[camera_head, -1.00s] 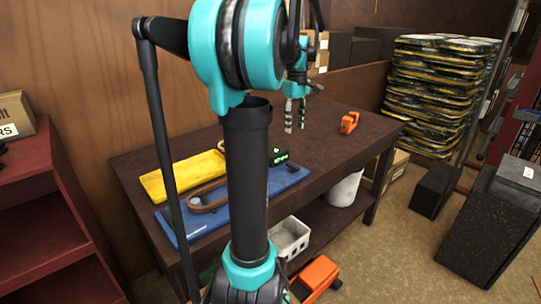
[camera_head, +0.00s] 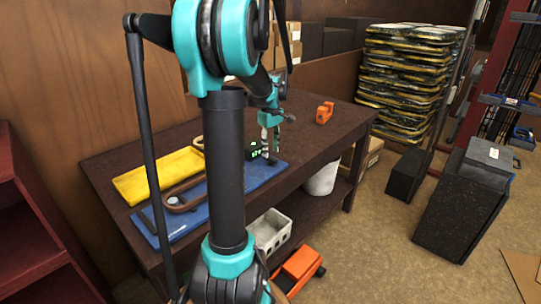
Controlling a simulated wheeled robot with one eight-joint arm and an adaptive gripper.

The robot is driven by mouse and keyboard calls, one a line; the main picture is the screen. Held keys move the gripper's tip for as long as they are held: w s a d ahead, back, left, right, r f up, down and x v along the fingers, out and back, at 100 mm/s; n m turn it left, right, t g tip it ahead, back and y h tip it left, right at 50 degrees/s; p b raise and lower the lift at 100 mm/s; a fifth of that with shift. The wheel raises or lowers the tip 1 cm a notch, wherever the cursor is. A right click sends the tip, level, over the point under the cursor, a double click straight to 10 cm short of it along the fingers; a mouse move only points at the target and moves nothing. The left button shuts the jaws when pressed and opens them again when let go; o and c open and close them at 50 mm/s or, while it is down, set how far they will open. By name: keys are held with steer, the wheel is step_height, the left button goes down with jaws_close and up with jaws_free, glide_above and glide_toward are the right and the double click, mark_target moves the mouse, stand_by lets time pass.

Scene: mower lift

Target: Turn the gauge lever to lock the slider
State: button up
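The gauge (camera_head: 254,151) is a small dark device with a lit green display. It is at the right end of the blue mat (camera_head: 262,177) on the brown workbench. Its lever and slider are too small to make out. My gripper (camera_head: 270,147) points down just right of the gauge, with its fingertips close to it. The two fingers show a narrow gap between them. I cannot tell whether they touch the gauge. My own arm hides the middle of the mat.
A yellow case (camera_head: 150,180) and a brown looped piece (camera_head: 180,200) lie left of my arm. An orange tool (camera_head: 325,112) stands at the bench's far right. The bench (camera_head: 315,145) is clear between it and the gauge. A grey crate (camera_head: 268,232) and a white bucket (camera_head: 322,178) are below.

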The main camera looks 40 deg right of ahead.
mark_target(271, 158)
steer(key=shift+f, duration=1.55)
jaws_close()
